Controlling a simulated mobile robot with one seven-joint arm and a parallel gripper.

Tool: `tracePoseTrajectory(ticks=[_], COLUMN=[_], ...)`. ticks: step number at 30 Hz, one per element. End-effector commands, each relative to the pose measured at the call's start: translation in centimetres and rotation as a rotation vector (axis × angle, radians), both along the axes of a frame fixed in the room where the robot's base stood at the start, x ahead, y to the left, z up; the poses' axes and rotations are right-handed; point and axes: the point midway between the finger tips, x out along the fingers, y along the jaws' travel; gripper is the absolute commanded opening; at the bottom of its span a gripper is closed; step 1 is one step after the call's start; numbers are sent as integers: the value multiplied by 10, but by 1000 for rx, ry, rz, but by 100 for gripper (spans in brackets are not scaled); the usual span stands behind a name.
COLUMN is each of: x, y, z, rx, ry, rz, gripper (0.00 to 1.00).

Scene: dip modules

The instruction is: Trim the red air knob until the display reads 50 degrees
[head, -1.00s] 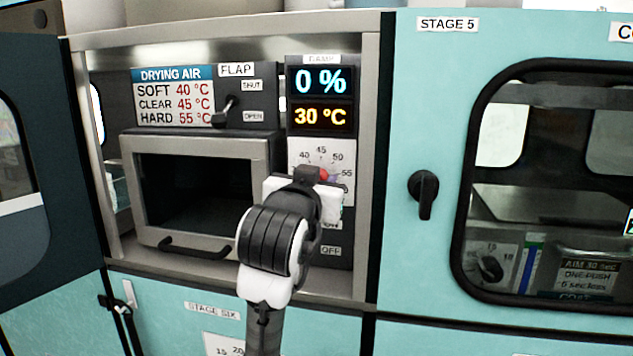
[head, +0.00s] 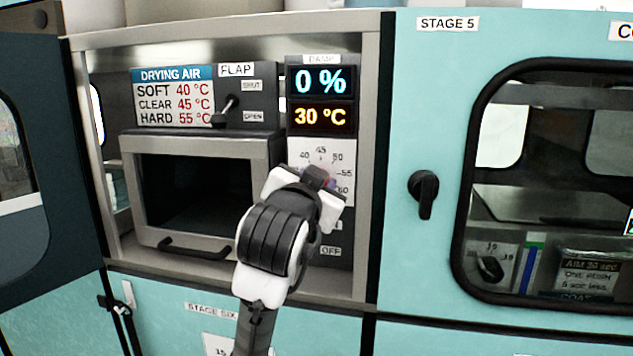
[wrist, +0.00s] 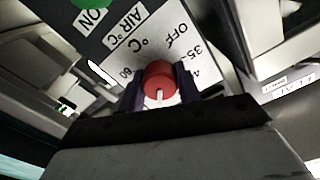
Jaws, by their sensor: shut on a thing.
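The red air knob (wrist: 160,82) sits between my gripper's fingers in the wrist view, with a white pointer line on it. My gripper (wrist: 163,90) is shut on the knob. In the head view my gripper (head: 316,180) covers most of the knob and part of its dial (head: 322,156), where marks such as 40, 45, 50, 55 and 60 show. The knob's pointer is hidden in the head view. The temperature display (head: 320,117) reads 30 °C. The damp display (head: 320,82) above it reads 0 %.
The drying air card (head: 172,97) lists soft 40, clear 45 and hard 55 °C. The flap lever (head: 226,110) stands beside it. A drying chamber (head: 196,192) with a dark opening is left of my gripper. The stage 5 door handle (head: 424,193) is to the right.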

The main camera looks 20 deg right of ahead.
Motion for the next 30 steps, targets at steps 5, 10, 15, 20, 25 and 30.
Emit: tracePoseTrajectory(ticks=[5,10,15,20,25,30], x=[0,0,0,-4,-27,-61], y=[0,0,0,4,19,41], z=[2,1,1,0,-1,-1], rx=[-3,-2,-2,-3,-4,-3], ry=[-2,-1,-1,-2,-6,-6], rz=[1,0,0,1,2,1], gripper=[39,55,55,55,55,55])
